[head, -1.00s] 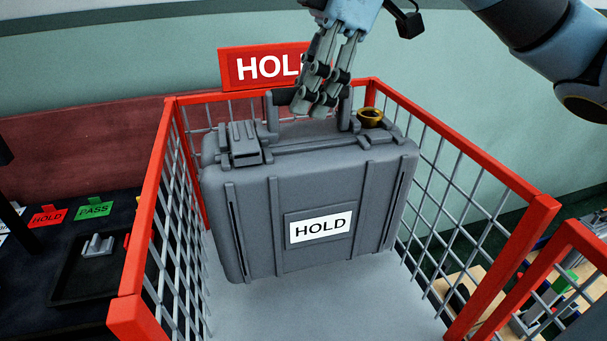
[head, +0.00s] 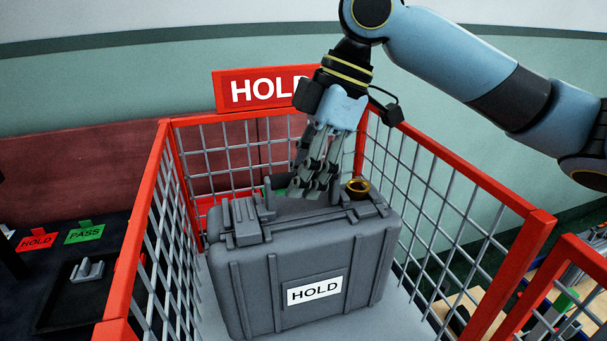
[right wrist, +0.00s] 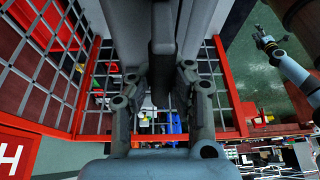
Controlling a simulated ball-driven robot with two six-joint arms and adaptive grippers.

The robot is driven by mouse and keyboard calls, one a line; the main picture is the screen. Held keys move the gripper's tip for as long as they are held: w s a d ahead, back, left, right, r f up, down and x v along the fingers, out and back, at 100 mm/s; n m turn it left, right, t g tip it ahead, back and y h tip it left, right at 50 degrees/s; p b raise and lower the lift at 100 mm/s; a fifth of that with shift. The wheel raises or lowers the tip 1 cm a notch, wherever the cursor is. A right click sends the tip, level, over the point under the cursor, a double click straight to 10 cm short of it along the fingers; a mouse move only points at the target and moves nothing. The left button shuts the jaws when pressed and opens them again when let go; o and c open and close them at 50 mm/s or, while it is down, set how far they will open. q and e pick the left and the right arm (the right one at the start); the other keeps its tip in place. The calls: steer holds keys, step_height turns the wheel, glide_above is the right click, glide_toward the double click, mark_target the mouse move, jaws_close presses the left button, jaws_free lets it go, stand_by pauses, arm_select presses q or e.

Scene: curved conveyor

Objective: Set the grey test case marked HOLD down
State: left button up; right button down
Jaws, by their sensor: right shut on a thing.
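The grey test case (head: 255,290) with a white HOLD label is upright inside the red-framed wire cage (head: 463,185) in the head view. My right gripper (head: 318,190) is above it, shut on its top handle. The case also shows in the right wrist view (right wrist: 125,18), its dark handle (right wrist: 163,45) between the fingers. I cannot tell whether its underside touches the cage's grey floor (head: 398,315). A light blue arm at the right of the wrist view seems to be mine, with its small left gripper (right wrist: 266,40); its finger state is unclear.
A red HOLD sign (head: 262,90) stands at the cage's back. To the left, a dark table bears a black tray (head: 60,318) and red and green tags. Another red-framed cage (head: 570,262) stands at the right.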

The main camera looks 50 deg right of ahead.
steer(key=c, duration=1.3)
jaws_free()
steer(key=p+v, duration=0.2)
steer(key=v, duration=0.6)
steer(key=p+v, duration=0.4)
steer(key=p, duration=0.2)
